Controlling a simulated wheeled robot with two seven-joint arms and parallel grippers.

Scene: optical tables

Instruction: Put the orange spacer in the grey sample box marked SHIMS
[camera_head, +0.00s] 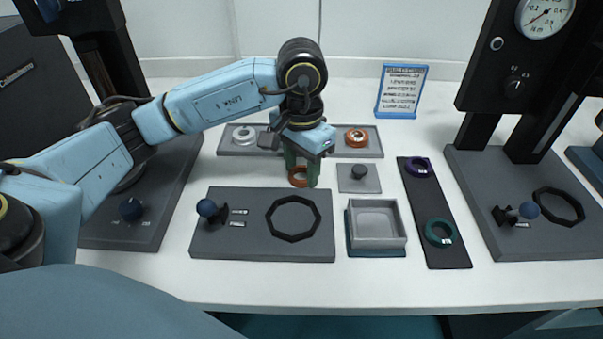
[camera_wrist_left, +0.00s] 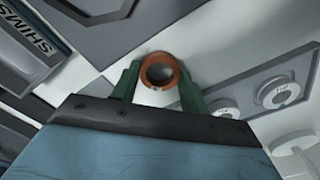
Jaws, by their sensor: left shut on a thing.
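My left gripper (camera_head: 301,179) is shut on the orange spacer (camera_head: 298,183), a ring held between green fingertips above the white table. In the left wrist view the spacer (camera_wrist_left: 158,72) sits between both fingers, with its hole facing the camera. The grey sample box (camera_head: 375,243) is an open, square, empty-looking tray to the right of and nearer than the gripper. Its SHIMS label (camera_wrist_left: 40,38) shows at the upper left of the left wrist view; I cannot read it in the head view. My right gripper is not in view.
Behind the gripper, a grey rack (camera_head: 300,141) bears a white ring (camera_head: 243,135) and another orange ring (camera_head: 356,137). A grey plate (camera_head: 263,247) with a black octagonal ring lies in front. A dark strip (camera_head: 431,205) with purple and green rings lies right of the box.

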